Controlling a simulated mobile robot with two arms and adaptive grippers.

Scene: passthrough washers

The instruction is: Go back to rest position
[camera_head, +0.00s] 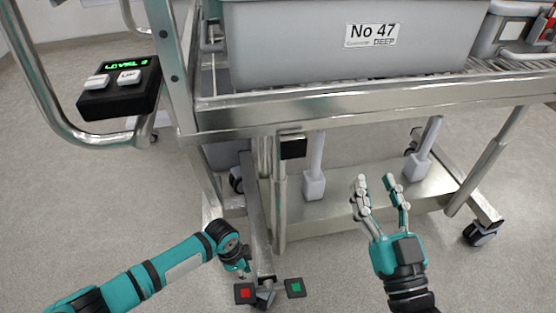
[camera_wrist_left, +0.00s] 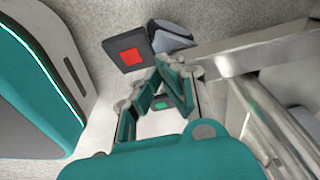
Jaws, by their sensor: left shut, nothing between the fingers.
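My left gripper (camera_head: 242,273) hangs low at the cart's near end, just above the red and green pedals. Its fingers come together with nothing between them in the left wrist view (camera_wrist_left: 158,75). The red pedal (camera_head: 245,293) and green pedal (camera_head: 295,288) stick out at the cart's base. The red pedal (camera_wrist_left: 129,56) lies beyond the fingertips in the left wrist view, and the green pedal (camera_wrist_left: 163,104) shows between the fingers. My right gripper (camera_head: 377,186) is raised in front of the cart's lower shelf, fingers apart and empty.
A steel cart (camera_head: 350,105) carries a grey bin (camera_head: 300,50) labelled No 47. A control box (camera_head: 120,88) reading LEVEL with white buttons is on the handle side at the left. Cart legs and the lower shelf (camera_head: 330,215) stand close to both grippers. Open floor (camera_head: 80,200) lies left.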

